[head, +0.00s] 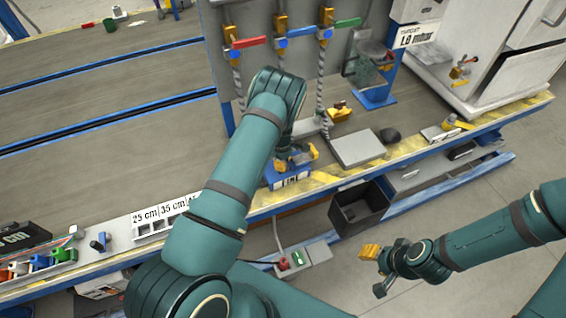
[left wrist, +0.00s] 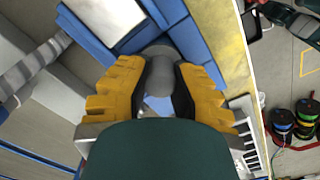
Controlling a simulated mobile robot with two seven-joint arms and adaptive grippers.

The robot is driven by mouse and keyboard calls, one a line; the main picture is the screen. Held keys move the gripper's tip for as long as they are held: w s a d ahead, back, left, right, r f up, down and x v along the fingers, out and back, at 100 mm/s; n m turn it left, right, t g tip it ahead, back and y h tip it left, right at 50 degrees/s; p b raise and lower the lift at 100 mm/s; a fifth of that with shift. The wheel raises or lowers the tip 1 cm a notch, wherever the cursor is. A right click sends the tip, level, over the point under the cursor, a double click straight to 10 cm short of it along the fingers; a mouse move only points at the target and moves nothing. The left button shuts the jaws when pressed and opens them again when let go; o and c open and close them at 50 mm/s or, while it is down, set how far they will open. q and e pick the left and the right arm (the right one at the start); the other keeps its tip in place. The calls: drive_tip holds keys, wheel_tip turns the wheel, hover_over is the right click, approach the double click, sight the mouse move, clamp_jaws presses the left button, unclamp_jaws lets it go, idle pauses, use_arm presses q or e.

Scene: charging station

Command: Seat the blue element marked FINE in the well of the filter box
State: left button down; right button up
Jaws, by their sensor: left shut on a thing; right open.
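My left gripper (head: 297,160) is low over the yellow-striped front edge of the bench. In the left wrist view its yellow fingers (left wrist: 160,88) are shut on a grey rounded knob (left wrist: 158,68). A blue patch (left wrist: 158,103) shows between the fingers, below the knob. A blue box-like part (head: 287,180) with a white label lies directly under the gripper. The label is too small to read, and I cannot tell the element from the filter box. Blue walls (left wrist: 187,38) surround the knob in the wrist view. My right gripper (head: 376,270) is open and empty, over the floor.
A grey block (head: 357,148) and a dark round object (head: 390,135) stand right of the left gripper. A black bin (head: 360,208) is below the edge. A white cabinet (head: 495,50) stands at the back right.

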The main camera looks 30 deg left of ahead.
use_arm(q)
drive_tip(key=c, duration=1)
unclamp_jaws()
drive_tip(key=shift+f, duration=0.1)
drive_tip(key=shift+o, duration=0.2)
drive_tip(key=shift+r+p, duration=0.25)
drive_tip(key=shift+p, duration=0.05)
wheel_tip(320, 180, up, 12)
drive_tip(key=p, duration=0.2)
drive_tip(key=s+d+f+m, duration=0.2)
drive_tip(key=s+d+m, duration=0.15)
drive_tip(key=s, duration=0.25)
drive_tip(key=s+d+f+m, duration=0.3)
drive_tip(key=s+m, duration=0.1)
drive_tip(key=s, duration=0.3)
drive_tip(key=s+d+r+m+h, duration=0.1)
drive_tip(key=s+d+r+m, duration=0.1)
drive_tip(key=s+d+m, duration=0.3)
drive_tip(key=s+d+r+m+t+h, duration=0.1)
drive_tip(key=s+d+r+m+h, duration=0.1)
drive_tip(key=s+d+m, duration=0.3)
drive_tip(key=shift+s+d+r, duration=0.8)
drive_tip(key=shift+s+d, duration=0.15)
drive_tip(key=shift+d, duration=0.2)
